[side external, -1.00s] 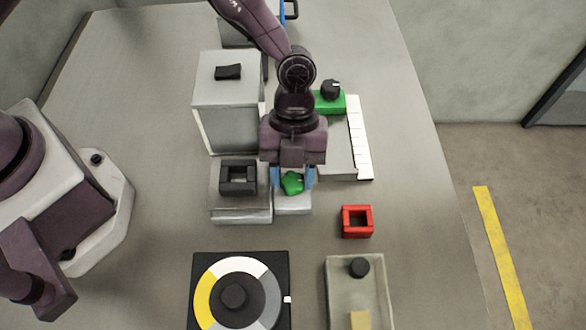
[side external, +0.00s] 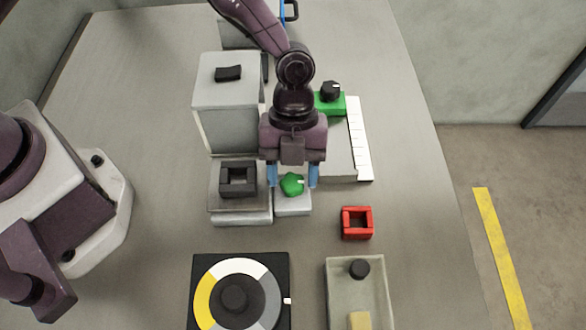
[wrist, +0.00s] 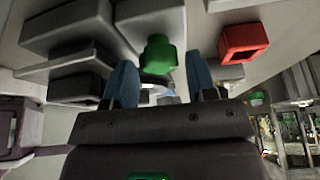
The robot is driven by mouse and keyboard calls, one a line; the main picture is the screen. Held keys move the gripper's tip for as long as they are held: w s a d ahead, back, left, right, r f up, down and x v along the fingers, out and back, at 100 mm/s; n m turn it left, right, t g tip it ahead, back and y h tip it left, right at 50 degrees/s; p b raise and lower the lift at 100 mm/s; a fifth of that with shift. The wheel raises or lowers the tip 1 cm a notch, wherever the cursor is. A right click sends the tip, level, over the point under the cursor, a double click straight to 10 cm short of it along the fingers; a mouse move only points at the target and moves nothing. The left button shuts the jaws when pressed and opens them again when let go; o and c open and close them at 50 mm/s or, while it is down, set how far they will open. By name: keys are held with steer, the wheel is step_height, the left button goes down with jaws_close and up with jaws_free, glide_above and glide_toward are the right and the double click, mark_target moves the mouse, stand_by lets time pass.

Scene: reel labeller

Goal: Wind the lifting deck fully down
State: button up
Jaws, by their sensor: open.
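The green knob (side external: 291,184) sits on a small pale block (side external: 293,209) at the right of the lifting deck. A white mark shows at the knob's right. The lifting deck (side external: 226,208) is a flat grey platform just above its base, with a thin gap visible at the front. A dark square frame (side external: 238,192) rests on it. My gripper (side external: 293,187) is open, with one blue finger on each side of the knob. In the wrist view the knob (wrist: 158,54) shows between the fingers, with space on both sides.
A tall grey box (side external: 228,105) stands behind the deck. A red square frame (side external: 357,236) lies to the right. A green block with a black knob (side external: 330,91) stands behind my gripper. A dial (side external: 234,296) and a shallow tray (side external: 340,275) are in front.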

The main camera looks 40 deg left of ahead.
steer(key=v, duration=0.7)
steer(key=shift+r, duration=0.25)
steer(key=shift+w+a, duration=0.1)
steer(key=shift+w, duration=0.05)
steer(key=shift+m+y, duration=0.4)
steer(key=shift+m, duration=0.3)
steer(key=s+d, duration=0.2)
steer(key=d, duration=0.1)
steer(key=shift+s+d, duration=0.15)
steer(key=shift+s, duration=0.25)
steer(key=s+d+t+y, duration=0.1)
steer(key=s+y, duration=0.1)
step_height(320, 180, up, 5)
steer(key=n+t, duration=0.2)
steer(key=n, duration=1.3)
glide_above(297, 184)
steer(key=f, duration=1.2)
steer(key=shift+a+f, duration=0.35)
steer(key=shift+a, duration=0.05)
steer(key=c, duration=0.7)
